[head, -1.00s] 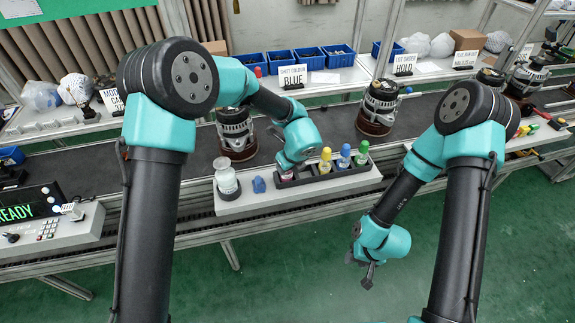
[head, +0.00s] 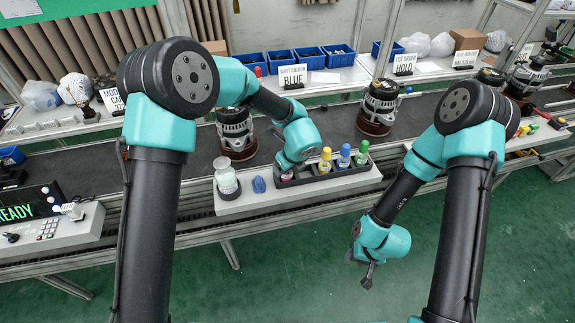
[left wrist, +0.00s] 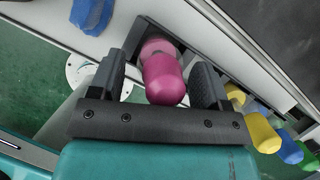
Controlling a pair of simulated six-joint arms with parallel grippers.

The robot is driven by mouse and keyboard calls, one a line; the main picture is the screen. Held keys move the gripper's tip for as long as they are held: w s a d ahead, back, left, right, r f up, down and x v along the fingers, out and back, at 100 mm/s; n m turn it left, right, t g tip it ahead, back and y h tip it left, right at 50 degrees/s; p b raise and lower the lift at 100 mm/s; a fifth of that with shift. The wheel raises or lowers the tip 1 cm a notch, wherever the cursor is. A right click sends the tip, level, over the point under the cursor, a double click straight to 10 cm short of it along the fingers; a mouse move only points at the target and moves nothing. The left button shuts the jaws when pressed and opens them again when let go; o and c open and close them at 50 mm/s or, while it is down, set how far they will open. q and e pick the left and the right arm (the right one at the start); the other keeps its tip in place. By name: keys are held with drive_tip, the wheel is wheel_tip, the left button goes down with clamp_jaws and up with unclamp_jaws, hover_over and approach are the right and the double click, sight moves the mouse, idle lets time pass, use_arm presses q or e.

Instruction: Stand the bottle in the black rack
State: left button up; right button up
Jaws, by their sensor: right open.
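The bottle with a rounded magenta top (left wrist: 165,78) stands in the end slot of the black rack (head: 330,176), next to the yellow-topped bottle. My left gripper (left wrist: 160,65) is over that slot, with its two fingers on either side of the magenta top. Gaps show between each finger and the bottle, so it is open. In the head view my left arm's wrist hides most of this bottle and the fingertips. My right gripper (head: 367,274) hangs open and empty in front of the bench, over the green floor.
Yellow (head: 325,160), blue (head: 344,157) and green (head: 362,153) topped bottles stand in the other slots. A clear jar (head: 226,178) and a small blue object (head: 258,184) sit left of the rack on the white shelf (head: 240,203). Alternators (head: 377,108) stand on the dark conveyor behind.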

use_arm(q)
drive_tip(key=shift+r, duration=0.15)
drive_tip(key=v, duration=1.7)
drive_tip(key=shift+s, duration=0.1)
